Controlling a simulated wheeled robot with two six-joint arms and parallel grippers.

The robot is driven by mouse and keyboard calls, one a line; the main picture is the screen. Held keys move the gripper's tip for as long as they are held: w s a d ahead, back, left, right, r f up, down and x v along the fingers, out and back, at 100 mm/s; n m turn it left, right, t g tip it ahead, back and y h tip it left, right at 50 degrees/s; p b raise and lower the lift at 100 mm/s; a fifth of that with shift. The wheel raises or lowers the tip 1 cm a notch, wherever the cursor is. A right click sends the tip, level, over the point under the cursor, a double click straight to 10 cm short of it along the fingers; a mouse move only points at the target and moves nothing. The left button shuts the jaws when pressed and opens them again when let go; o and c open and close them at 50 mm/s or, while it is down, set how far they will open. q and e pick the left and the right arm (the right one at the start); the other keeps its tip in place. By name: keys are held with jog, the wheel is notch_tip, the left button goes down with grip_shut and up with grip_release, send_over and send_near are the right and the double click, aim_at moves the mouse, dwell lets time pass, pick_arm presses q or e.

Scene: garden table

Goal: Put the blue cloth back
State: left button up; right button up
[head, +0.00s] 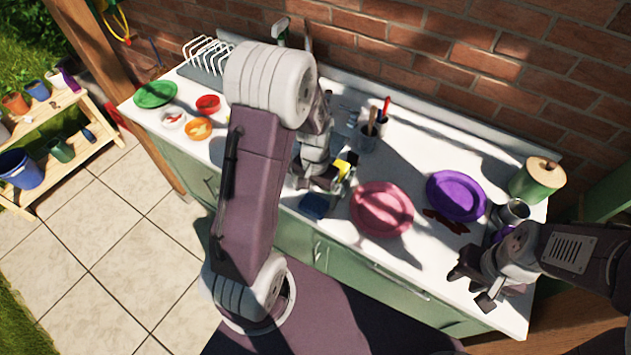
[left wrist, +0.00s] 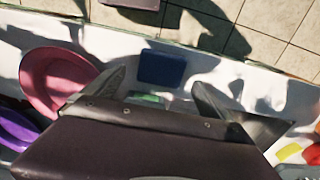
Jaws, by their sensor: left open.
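The blue cloth (head: 314,206) is a small, dark blue folded square lying flat on the white counter near its front edge, left of the pink plate. It also shows in the left wrist view (left wrist: 162,68), just beyond my fingertips. My left gripper (left wrist: 160,84) is open and empty, with its fingers apart on either side of the near side of the cloth. In the head view my left gripper (head: 326,184) is just behind the cloth, partly hidden by my arm. My right gripper (head: 474,287) hangs over the counter's right end, looking open and empty.
A pink plate (head: 381,209) and a purple plate (head: 456,195) lie right of the cloth. A yellow-and-green item (head: 346,166) sits by my left gripper. A utensil cup (head: 367,136) stands behind. A white dish rack (head: 207,55) stands at the back left.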

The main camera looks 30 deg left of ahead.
aim_at(315, 203)
pick_arm(q)
notch_tip(315, 203, up, 8)
jog(key=s+d+f+n+t, duration=0.1)
jog(key=s+d, duration=0.3)
jog(key=s, duration=0.4)
jog(key=shift+s+d+f, duration=0.2)
jog(key=shift+d+f, duration=0.05)
jog(key=shift+d, duration=0.1)
